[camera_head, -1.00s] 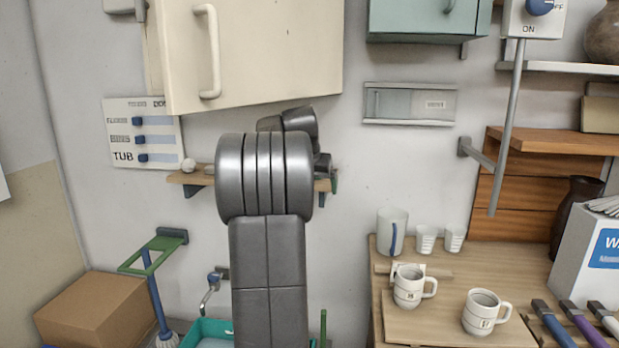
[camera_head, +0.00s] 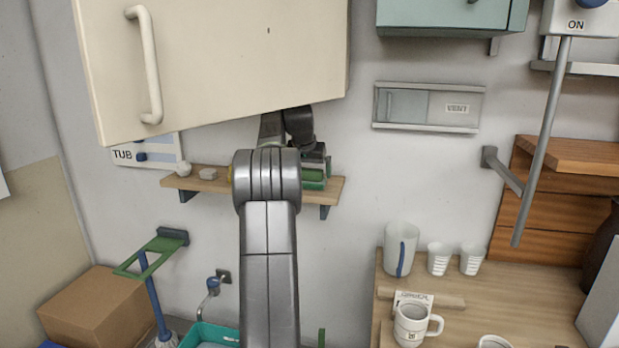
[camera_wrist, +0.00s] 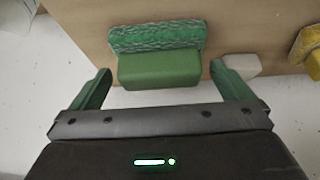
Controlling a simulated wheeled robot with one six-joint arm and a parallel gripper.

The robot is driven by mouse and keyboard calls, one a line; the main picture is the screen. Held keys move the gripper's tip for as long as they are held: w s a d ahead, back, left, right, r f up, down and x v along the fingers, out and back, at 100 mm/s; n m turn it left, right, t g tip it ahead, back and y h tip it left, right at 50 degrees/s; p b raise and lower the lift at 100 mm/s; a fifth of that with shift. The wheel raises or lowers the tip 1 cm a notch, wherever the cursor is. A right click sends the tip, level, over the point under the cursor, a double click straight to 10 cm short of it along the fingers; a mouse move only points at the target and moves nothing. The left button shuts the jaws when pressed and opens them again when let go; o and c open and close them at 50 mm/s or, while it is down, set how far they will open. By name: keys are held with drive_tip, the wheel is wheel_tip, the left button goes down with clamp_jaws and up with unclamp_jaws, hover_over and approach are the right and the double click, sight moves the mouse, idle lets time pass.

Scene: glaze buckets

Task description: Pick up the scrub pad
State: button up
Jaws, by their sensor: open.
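A green scrub pad (camera_wrist: 158,38) with a rough, textured top lies on the wooden shelf in the wrist view. A smoother green block (camera_wrist: 158,71) sits right against it, nearer my gripper; I cannot tell whether the two are one piece. My gripper (camera_wrist: 160,68) is open, its green fingers on either side of the smooth block with a gap at each side. Nothing is held. In the head view, green shows at the right part of the shelf (camera_head: 215,186), partly hidden by my arm and gripper.
A small pale block (camera_wrist: 243,65) and a yellow object (camera_wrist: 307,48) lie on the same shelf. A large cream cabinet (camera_head: 215,60) hangs just above the shelf and my arm. A worktop with mugs (camera_head: 411,325) stands at the right.

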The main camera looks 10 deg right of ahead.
sight(309, 170)
drive_tip(key=x, duration=0.3)
drive_tip(key=shift+w+d, duration=0.1)
drive_tip(key=shift+w, duration=0.05)
drive_tip(key=c, duration=0.7)
drive_tip(key=shift+r, duration=0.15)
